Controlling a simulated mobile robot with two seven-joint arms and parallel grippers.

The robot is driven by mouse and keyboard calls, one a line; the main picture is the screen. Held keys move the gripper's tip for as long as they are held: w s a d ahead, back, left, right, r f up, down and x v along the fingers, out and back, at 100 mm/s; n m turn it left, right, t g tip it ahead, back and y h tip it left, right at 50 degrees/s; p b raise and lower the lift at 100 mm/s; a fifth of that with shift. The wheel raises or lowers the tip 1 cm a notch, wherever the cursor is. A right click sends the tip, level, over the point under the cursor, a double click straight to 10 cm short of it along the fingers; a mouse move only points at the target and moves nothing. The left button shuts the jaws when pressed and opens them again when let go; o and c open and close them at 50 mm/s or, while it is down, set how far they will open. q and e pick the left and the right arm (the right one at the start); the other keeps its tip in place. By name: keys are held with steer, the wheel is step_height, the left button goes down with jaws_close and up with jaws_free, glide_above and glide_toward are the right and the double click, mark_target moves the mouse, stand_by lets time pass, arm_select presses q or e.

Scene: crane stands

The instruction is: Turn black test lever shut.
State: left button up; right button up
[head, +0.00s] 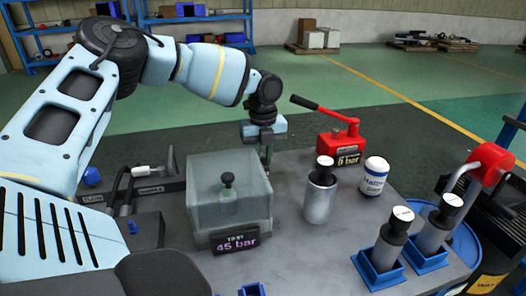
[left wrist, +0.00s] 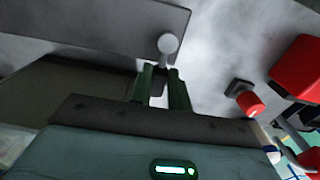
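I cannot clearly pick out the black test lever in either view. My left gripper (head: 267,156) points down just behind the clear box (head: 206,205), which has a "TEST 45 bar" display (head: 235,240) on its front. My right gripper is not in view.
A red pump (head: 342,145) with a black-gripped handle stands behind a metal cylinder (head: 319,200) and a white jar (head: 375,177). Black-topped cylinders stand in blue holders (head: 378,273) at right. The left wrist view shows a red knob (left wrist: 249,103) on a black base.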

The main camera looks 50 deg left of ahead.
mark_target(265, 158)
arm_select(q)
jaws_close()
steer(key=shift+w+d+n+b, duration=0.1)
steer(key=shift+w+n+b, duration=0.15)
steer(key=shift+n+b, duration=0.4)
steer(key=o, duration=0.7)
jaws_free()
steer(key=shift+o, duration=0.2)
steer(key=shift+r, duration=3.95)
